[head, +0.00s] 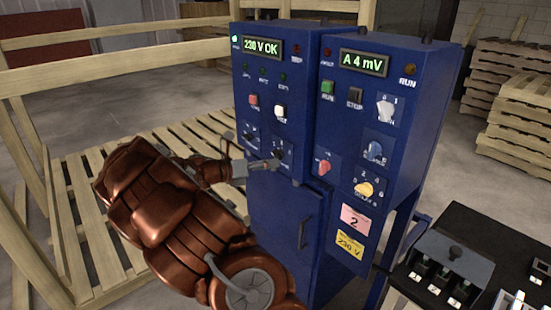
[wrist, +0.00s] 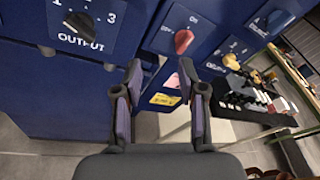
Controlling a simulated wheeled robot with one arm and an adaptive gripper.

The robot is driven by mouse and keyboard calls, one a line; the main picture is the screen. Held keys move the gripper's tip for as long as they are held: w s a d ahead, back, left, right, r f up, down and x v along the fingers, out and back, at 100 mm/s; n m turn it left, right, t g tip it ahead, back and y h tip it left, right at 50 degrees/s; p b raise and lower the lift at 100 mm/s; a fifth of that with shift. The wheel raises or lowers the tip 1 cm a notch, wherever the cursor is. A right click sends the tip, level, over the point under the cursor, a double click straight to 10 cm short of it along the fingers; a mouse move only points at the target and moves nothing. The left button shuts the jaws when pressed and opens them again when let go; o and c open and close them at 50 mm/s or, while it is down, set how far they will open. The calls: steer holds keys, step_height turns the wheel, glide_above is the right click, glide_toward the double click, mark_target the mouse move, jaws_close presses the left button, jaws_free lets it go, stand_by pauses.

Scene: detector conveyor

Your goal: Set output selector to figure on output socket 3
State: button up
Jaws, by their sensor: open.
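A black selector knob (wrist: 80,21) sits on a blue plate marked OUTPUT at the top left of the wrist view. Figures 1 and 3 are legible there; its pointer direction is unclear. In the head view this is probably the dark knob (head: 278,154) low on the left cabinet. My gripper (head: 262,163) is in front of it, and contact cannot be judged. In the wrist view my gripper (wrist: 160,85) is open and empty, with the selector left of and above its fingers. A black socket box (head: 447,265) stands at lower right in the head view; its socket figures are not legible.
A red knob (wrist: 183,40) sits right of the OUTPUT plate. The right cabinet has a blue knob (head: 373,149), a yellow knob (head: 364,188), a pink "2" label (head: 355,220) and a yellow "230 V" label (head: 349,245). Wooden rails (head: 120,53) stand at left.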

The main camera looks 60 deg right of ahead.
mark_target(275, 157)
steer(key=w+d+f+n+t+h, duration=0.2)
steer(key=w+d+f+n+h, duration=0.1)
steer(key=w+d+f+n, duration=0.4)
steer(key=shift+n, duration=0.5)
steer(key=shift+w+r+p+x, duration=0.1)
steer(key=shift+r+p+x, duration=0.1)
steer(key=shift+x, duration=0.85)
steer(key=shift+w+r+p+x, duration=0.15)
steer(key=shift+x, duration=0.9)
steer(key=shift+w+r+p+x, duration=0.1)
steer(key=shift+r+p+x, duration=0.1)
steer(key=shift+x, duration=0.85)
steer(key=shift+f, duration=0.1)
steer(key=shift+c, duration=0.2)
jaws_close()
